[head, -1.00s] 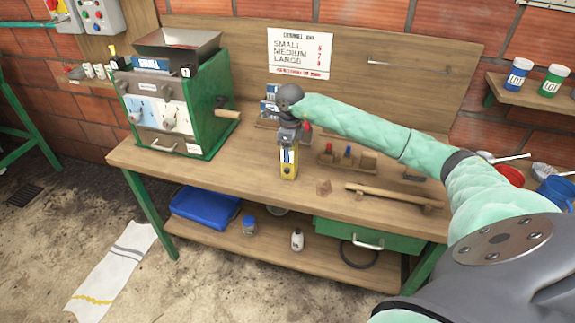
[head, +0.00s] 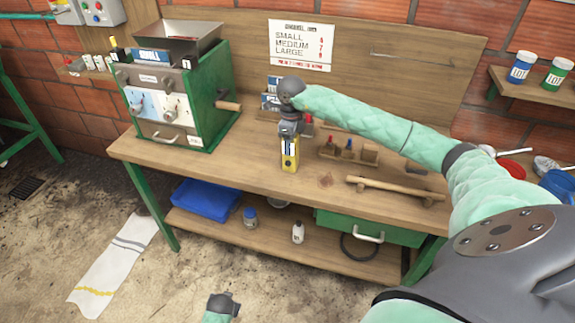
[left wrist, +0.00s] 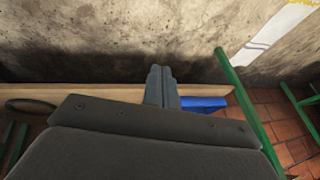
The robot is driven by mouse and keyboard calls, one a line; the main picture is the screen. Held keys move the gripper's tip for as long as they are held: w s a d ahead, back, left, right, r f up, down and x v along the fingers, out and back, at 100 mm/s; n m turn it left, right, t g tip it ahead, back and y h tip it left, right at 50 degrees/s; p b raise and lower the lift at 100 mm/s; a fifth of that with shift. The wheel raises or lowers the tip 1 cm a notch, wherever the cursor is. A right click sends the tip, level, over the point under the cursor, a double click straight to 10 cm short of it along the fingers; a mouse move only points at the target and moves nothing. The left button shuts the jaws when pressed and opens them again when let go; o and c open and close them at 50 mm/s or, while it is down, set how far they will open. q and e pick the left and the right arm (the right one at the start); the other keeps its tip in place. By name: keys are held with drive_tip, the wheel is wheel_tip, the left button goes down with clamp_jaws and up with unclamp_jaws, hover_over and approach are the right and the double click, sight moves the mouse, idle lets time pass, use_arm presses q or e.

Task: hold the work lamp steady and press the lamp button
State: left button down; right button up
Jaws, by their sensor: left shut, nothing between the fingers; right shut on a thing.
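The work lamp (head: 289,158) is a small yellow upright block with a pale face, standing at the front part of the wooden bench (head: 235,172). My right gripper (head: 289,138) comes down from above and is shut on the lamp's top. The lamp looks upright; I cannot make out its button. My left gripper (head: 221,304) shows at the bottom of the head view, low in front of the bench and well away from the lamp. In the left wrist view its fingers (left wrist: 161,88) are together and empty.
A green grinder (head: 185,100) with a hopper stands at the bench's left. A wooden rack (head: 347,152) and a wooden bar (head: 395,190) lie right of the lamp. Open floor lies in front.

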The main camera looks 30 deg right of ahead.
sight(288, 164)
use_arm(q)
drive_tip(key=w+d+r+m+t, duration=0.2)
drive_tip(key=w+d+r+m, duration=0.25)
drive_tip(key=d+r, duration=0.6)
drive_tip(key=w+d+r+m+t, duration=0.1)
drive_tip(key=w+d+r+m, duration=0.35)
drive_tip(key=r, duration=0.85)
drive_tip(key=shift+s+d+r+m+t+h, duration=0.15)
drive_tip(key=shift+s+d+r+m+t, duration=0.55)
drive_tip(key=shift+d+r, duration=1.7)
drive_tip(key=shift+s+d+r+m+t+h, duration=0.1)
drive_tip(key=shift+s+d+r+m+t, duration=0.35)
drive_tip(key=shift+d+r+m+t, duration=1.8)
drive_tip(key=shift+s+d+r+n+g+h, duration=0.15)
drive_tip(key=shift+s+d+r+n+g, duration=0.75)
drive_tip(key=shift+r, duration=2.9)
drive_tip(key=shift+w+d+m+t, duration=0.35)
drive_tip(key=shift+w+d+t, duration=0.05)
drive_tip(key=shift+d+t, duration=0.05)
drive_tip(key=shift+w+d, duration=1.4)
drive_tip(key=shift+d, duration=0.3)
drive_tip(key=shift+w+d, duration=1.4)
drive_tip(key=shift+d, duration=0.25)
drive_tip(key=shift+d, duration=0.1)
drive_tip(key=shift+w+d, duration=0.2)
drive_tip(key=shift+d, duration=0.05)
